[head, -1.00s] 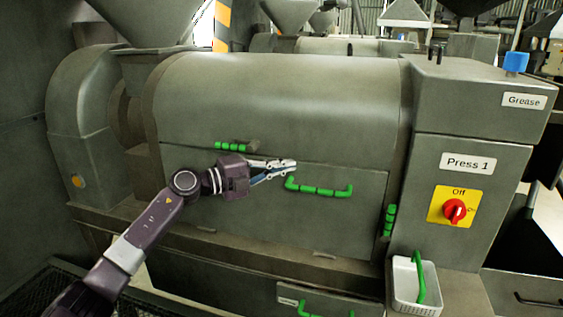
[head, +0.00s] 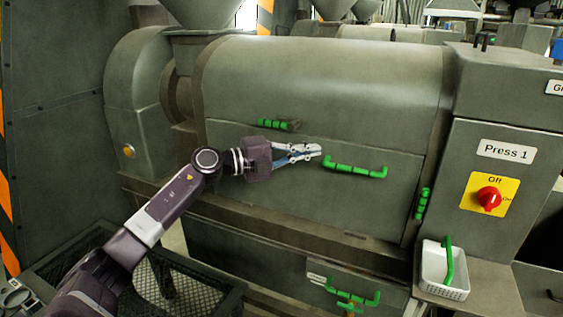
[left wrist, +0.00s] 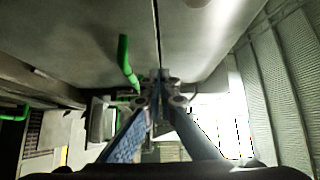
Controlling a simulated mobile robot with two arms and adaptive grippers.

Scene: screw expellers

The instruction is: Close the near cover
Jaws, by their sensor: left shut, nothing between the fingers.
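The near cover (head: 290,180) is the grey front panel of Press 1, below the rounded upper housing. It looks flush with the front, with a thin seam along its top edge; any small gap is hard to judge. Its green handle (head: 355,168) is near its upper right. My left gripper (head: 318,149) is shut and empty, with its tips in front of the panel just up and left of the handle's left end. I cannot tell whether they touch the panel. The left wrist view shows the handle (left wrist: 125,62) left of the fingers and the seam ahead. My right gripper is out of view.
A green latch (head: 278,124) sits above the panel and another (head: 422,203) at its right edge. A red switch (head: 488,198) is at right, above a white basket (head: 443,268). A drawer with green handles (head: 350,294) is below. A dark mesh stand (head: 190,290) is lower left.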

